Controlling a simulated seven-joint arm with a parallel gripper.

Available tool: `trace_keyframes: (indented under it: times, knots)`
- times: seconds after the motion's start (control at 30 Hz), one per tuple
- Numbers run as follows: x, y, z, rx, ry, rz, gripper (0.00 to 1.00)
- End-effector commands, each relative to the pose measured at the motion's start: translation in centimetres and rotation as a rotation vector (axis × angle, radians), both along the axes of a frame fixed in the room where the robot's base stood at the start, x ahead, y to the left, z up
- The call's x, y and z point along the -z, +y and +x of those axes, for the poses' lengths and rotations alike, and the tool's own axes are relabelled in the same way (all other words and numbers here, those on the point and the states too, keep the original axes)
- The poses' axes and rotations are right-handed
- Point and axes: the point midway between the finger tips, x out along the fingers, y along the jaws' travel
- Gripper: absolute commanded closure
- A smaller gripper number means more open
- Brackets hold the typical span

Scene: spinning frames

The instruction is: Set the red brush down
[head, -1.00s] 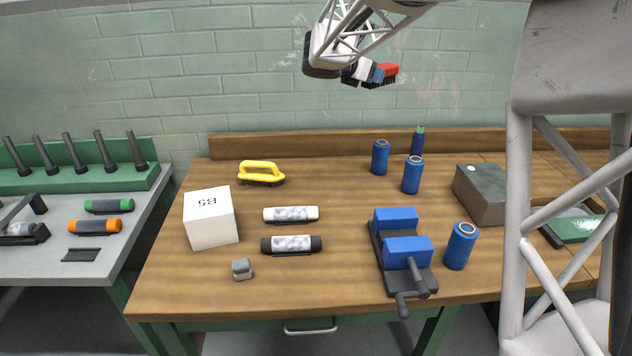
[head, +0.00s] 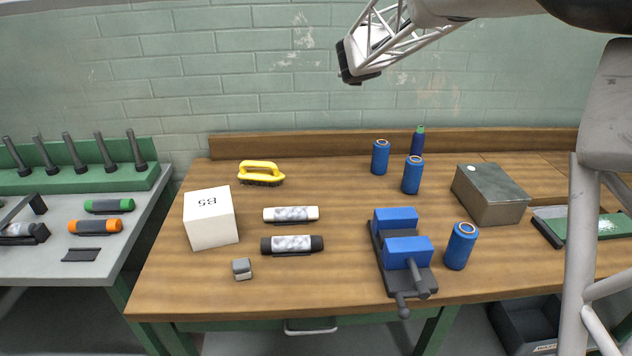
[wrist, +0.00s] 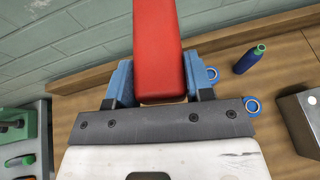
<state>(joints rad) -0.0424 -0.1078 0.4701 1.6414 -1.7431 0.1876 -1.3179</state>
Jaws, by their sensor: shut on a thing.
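The red brush (wrist: 157,40) shows in the wrist view as a long red block, with its bristles out of sight. My gripper (wrist: 158,82) is shut on it, a blue finger on each side. The brush is held in the air, high above the back of the workbench and near the wall. In the head view, my wrist (head: 358,62) hides the fingers and the brush.
The wooden workbench (head: 340,195) holds a yellow brush (head: 261,171), a white box (head: 210,217), two cylinders (head: 291,214), a blue vise (head: 402,250), several blue cans (head: 461,246) and a grey metal box (head: 491,194). The back middle is clear.

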Motion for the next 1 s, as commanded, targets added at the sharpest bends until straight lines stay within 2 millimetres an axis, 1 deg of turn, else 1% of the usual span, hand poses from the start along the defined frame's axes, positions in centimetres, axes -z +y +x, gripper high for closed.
trace_keyframes:
  times: [0.2,1.0]
  knots:
    - [0.0,0.3,-0.1,-0.064,-0.001,-0.001,0.77]
    - [0.0,1.2,-0.4,-0.195,-0.001,0.0,0.77]
